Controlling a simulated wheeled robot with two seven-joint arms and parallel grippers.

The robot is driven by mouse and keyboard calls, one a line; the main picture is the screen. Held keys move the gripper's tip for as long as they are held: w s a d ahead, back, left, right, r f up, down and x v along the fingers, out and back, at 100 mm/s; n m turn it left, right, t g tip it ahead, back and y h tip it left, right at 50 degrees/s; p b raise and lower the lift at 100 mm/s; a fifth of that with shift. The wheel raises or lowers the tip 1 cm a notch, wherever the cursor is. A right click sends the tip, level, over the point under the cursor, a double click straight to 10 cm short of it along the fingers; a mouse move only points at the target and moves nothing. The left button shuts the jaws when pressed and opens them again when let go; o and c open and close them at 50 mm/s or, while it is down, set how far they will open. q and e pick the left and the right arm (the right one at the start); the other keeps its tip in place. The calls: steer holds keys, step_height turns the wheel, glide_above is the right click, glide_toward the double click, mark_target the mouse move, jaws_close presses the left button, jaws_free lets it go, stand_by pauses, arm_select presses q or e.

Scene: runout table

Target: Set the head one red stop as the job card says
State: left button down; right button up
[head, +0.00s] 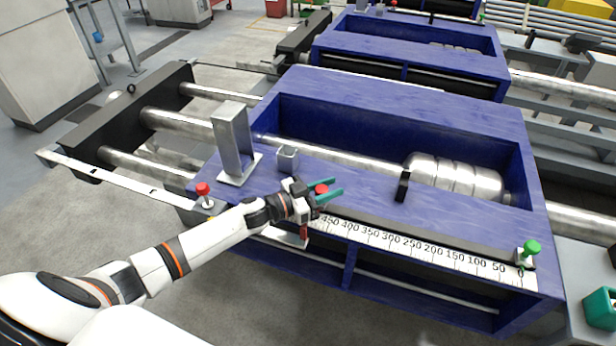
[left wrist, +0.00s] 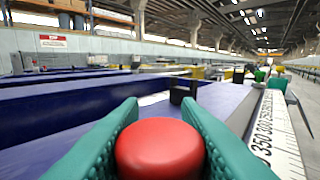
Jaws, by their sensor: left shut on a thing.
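My left gripper (head: 328,190) reaches over the front rail of the near blue frame (head: 400,95). Its teal fingers are shut on a red round knob (head: 321,189), the red stop's. The knob also shows between the fingers in the left wrist view (left wrist: 160,150). A white scale (head: 415,246) runs along the front edge, from 0 at the right to above 450 near my gripper. A small red part (head: 304,232) shows below the gripper, near the scale's left end. I cannot tell the exact reading. No readable job card shows. My right gripper is not in view.
Another red knob (head: 203,188) stands at the frame's left corner and a green knob (head: 529,248) at the scale's zero end. A grey upright post (head: 232,140) and small grey cup (head: 287,158) stand behind my gripper. A black block (head: 402,184) stands farther right.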

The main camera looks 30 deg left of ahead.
arm_select(q)
steer(key=d, duration=0.3)
steer(key=shift+w+d, duration=0.2)
steer(key=shift+d, duration=0.2)
steer(key=c, duration=1.1)
jaws_free()
steer(key=v, duration=1)
steer(key=shift+s+a+f+b, duration=0.1)
steer(key=shift+s+a+b, duration=0.2)
steer(key=shift+b, duration=0.1)
steer(key=shift+s+a, duration=0.4)
steer(key=shift+s, duration=0.05)
